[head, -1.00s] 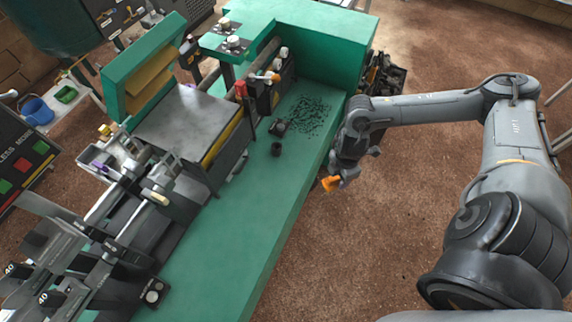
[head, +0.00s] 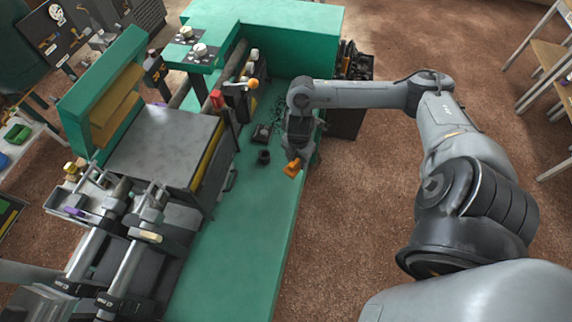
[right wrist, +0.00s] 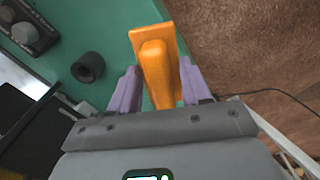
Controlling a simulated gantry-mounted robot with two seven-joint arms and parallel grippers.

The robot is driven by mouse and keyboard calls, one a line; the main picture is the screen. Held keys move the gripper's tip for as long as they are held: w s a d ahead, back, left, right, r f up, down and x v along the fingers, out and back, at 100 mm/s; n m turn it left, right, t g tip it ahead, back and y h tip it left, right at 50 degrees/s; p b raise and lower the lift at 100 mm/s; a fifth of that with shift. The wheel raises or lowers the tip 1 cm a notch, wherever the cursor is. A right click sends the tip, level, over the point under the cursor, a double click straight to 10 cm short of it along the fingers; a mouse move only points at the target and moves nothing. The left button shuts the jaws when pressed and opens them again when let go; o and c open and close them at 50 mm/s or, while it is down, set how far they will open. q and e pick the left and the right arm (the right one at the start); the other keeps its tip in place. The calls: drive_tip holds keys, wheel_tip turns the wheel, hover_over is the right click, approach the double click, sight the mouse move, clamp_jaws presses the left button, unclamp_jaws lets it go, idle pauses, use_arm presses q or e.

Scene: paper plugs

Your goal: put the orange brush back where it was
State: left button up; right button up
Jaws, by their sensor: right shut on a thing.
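The orange brush (head: 292,168) is in my right gripper (head: 297,155), above the right edge of the green machine bed. In the right wrist view the orange brush (right wrist: 158,70) sits between the two purple fingers of my right gripper (right wrist: 157,92), which is shut on it. The brush's bristles cannot be made out. My left gripper is not in view.
The green bed (head: 235,240) is clear towards the front. A black ring-shaped plug (head: 263,157) and a dark block (head: 262,133) stand on it, close left of my right gripper. Dark scraps lie behind. A grey metal plate (head: 165,145) stands further left. Brown floor lies right.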

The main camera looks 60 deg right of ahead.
drive_tip(key=w+f, duration=0.1)
drive_tip(key=w, duration=0.1)
drive_tip(key=w+f, duration=0.1)
drive_tip(key=w, duration=0.1)
drive_tip(key=shift+a+f, duration=0.1)
drive_tip(key=shift+f, duration=0.2)
drive_tip(key=shift+f+b, duration=0.6)
drive_tip(key=shift+f, duration=1.35)
drive_tip(key=o, duration=1)
drive_tip(key=shift+f, duration=0.1)
